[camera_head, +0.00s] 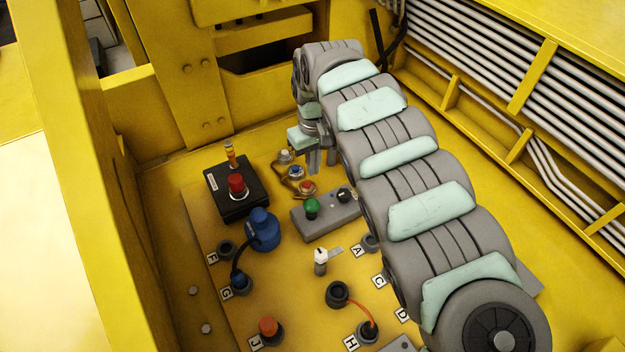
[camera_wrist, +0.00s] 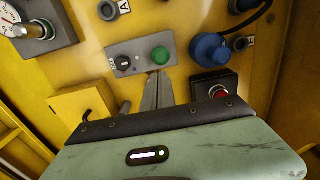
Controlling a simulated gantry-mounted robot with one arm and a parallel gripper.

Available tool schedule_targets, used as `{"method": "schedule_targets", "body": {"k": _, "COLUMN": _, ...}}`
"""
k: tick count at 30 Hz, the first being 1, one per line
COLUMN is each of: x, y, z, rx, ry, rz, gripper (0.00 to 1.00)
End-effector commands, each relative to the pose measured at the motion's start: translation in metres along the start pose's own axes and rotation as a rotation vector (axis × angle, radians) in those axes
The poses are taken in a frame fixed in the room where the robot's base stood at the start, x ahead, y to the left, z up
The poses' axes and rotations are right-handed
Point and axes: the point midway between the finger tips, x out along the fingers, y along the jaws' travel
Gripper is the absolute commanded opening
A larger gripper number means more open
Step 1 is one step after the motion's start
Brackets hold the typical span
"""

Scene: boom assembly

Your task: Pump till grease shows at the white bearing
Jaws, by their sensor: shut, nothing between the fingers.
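A grey control box (camera_head: 325,215) carries a green button (camera_head: 311,206) and a black selector knob (camera_head: 343,194). The green button also shows in the wrist view (camera_wrist: 160,56). Behind the box in the head view is a row of small fittings: a white-topped one (camera_head: 285,156), a blue one (camera_head: 296,172) and a red one (camera_head: 307,187). The white one looks like the white bearing; I cannot make out grease on it. My gripper (camera_head: 321,168) is shut and empty, beside these fittings in the head view. In the wrist view its fingertips (camera_wrist: 160,76) lie just below the green button in the picture.
A black box with a red button (camera_head: 236,184) stands at the left, beside a blue plug (camera_head: 263,230) with a cable. Lettered sockets, a white-capped part (camera_head: 320,257) and an orange cable (camera_head: 362,310) are nearer. Yellow walls enclose the panel. A gauge (camera_wrist: 9,19) shows in the wrist view.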

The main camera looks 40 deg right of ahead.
Motion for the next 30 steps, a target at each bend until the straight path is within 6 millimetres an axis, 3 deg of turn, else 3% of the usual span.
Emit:
{"method": "schedule_targets", "body": {"k": 18, "x": 0.101, "y": -0.002, "z": -0.001, "rx": -0.001, "ry": 0.002, "rz": -0.003, "gripper": 0.00}}
{"method": "schedule_targets", "body": {"k": 30, "x": 0.130, "y": 0.000, "z": 0.000, "rx": 0.000, "ry": 0.002, "rz": 0.000, "gripper": 0.00}}
